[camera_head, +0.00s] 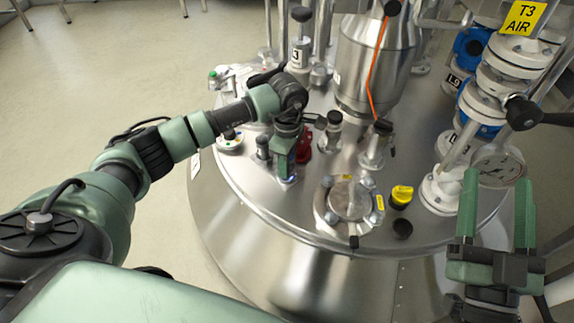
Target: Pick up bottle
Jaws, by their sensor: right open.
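I cannot pick out a bottle for sure. My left gripper (287,172) points down over the steel reactor lid (270,205), near its left side. Its fingers look close together, with a small bluish spot at their tips. I cannot tell whether something is between them. A red fitting (304,146) is just right of and behind it. My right gripper (497,195) is at the lower right with its two green fingers apart and pointing up in the picture. Nothing shows between them except the pressure gauge (499,166) behind.
A round flanged port (347,200) and a yellow knob (401,195) stand on the lid between my grippers. A steel vessel (375,60) with an orange cable rises at the back. White flanged pipes (487,103) crowd the right. Bare floor (110,60) lies at the left.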

